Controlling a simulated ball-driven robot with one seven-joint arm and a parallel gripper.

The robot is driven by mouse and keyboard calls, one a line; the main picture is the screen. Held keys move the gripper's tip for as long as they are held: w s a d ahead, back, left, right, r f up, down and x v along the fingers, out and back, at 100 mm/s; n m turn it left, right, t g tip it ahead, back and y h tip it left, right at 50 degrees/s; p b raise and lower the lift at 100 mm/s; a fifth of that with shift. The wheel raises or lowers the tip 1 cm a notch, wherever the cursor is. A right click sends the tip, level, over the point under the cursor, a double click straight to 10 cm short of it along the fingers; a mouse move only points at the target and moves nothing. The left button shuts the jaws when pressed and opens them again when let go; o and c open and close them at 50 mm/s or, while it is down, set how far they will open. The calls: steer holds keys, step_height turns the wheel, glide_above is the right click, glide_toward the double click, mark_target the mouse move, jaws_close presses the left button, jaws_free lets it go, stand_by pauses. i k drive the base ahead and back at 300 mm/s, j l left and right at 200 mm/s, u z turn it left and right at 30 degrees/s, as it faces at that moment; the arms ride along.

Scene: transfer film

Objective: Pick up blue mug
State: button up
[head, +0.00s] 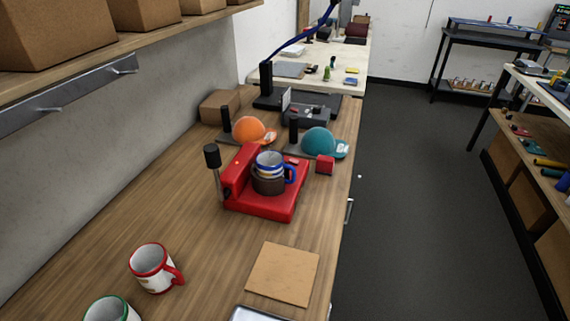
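The blue mug (269,164) is white with a blue rim and a blue handle on its right side. It sits upright in a dark round holder (268,184) on a red press-like machine (240,190) on the wooden workbench. The lower part of the mug is hidden by the holder. My gripper is not in view.
A red-rimmed mug (151,268) and a green-rimmed mug (108,310) stand at the near left. A tan square board (283,274) lies at the near right. Orange (249,130) and teal (318,141) caps are behind the machine. A shelf (110,55) overhangs the upper left.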

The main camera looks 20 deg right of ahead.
mark_target(270, 164)
steer(key=i+l, duration=0.25)
steer(key=l, duration=0.15)
steer(key=i+l, duration=0.25)
steer(key=l, duration=0.2)
steer(key=i+l, duration=0.2)
steer(key=l, duration=0.2)
steer(key=i+l, duration=0.25)
steer(key=l, duration=0.2)
steer(key=i+l, duration=0.25)
steer(key=l, duration=0.15)
steer(key=i+l+u, duration=0.2)
steer(key=l, duration=0.15)
steer(key=i+l+u, duration=0.2)
steer(key=l, duration=0.2)
steer(key=l+u, duration=0.15)
steer(key=l, duration=0.2)
steer(key=i+l+u, duration=0.2)
steer(key=l, duration=0.25)
steer(key=k, duration=0.05)
